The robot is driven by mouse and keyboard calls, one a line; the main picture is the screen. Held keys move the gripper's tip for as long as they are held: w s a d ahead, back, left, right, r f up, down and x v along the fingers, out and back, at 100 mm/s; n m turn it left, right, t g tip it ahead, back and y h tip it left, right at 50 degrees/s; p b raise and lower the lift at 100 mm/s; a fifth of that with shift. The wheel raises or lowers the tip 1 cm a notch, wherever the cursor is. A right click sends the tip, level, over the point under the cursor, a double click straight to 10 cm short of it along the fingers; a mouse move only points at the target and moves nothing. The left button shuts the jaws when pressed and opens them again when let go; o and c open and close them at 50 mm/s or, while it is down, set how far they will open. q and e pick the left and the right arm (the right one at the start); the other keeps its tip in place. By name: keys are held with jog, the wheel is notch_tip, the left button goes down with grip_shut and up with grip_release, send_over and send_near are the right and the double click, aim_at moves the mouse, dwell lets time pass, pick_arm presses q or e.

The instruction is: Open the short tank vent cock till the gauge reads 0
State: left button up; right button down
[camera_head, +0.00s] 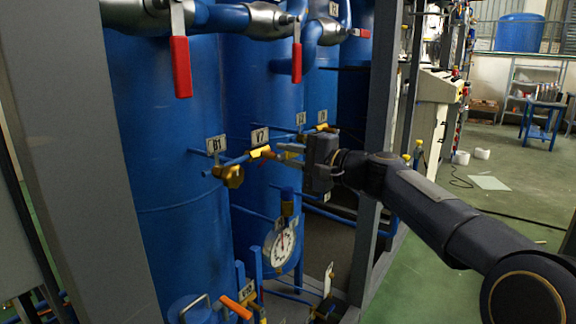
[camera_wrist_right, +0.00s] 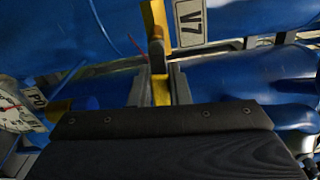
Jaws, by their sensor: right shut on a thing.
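A brass cock with a yellow body (camera_head: 260,152), beside a tag reading V7 (camera_head: 260,136), sits on a thin blue pipe in front of the blue tanks. My right gripper (camera_head: 284,155) reaches it from the right and is shut on its handle. In the wrist view the yellow handle (camera_wrist_right: 160,92) stands between the two fingers of the right gripper (camera_wrist_right: 160,84). The round white gauge (camera_head: 280,245) hangs lower down, its red needle pointing roughly up; its reading is too small to tell. Part of it shows in the wrist view (camera_wrist_right: 12,114). My left gripper is out of view.
A brass valve tagged B1 (camera_head: 232,176) sits just left of the cock. Red-handled valves (camera_head: 181,66) hang above, and an orange-handled valve (camera_head: 236,308) is below. A grey frame post (camera_head: 376,130) stands close behind my right arm. Green floor at right is mostly free.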

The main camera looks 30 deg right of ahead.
dwell(0.3)
jog(key=c, duration=1.4)
grip_release()
jog(key=shift+o, duration=0.2)
jog(key=v, duration=0.8)
jog(key=shift+w, duration=0.1)
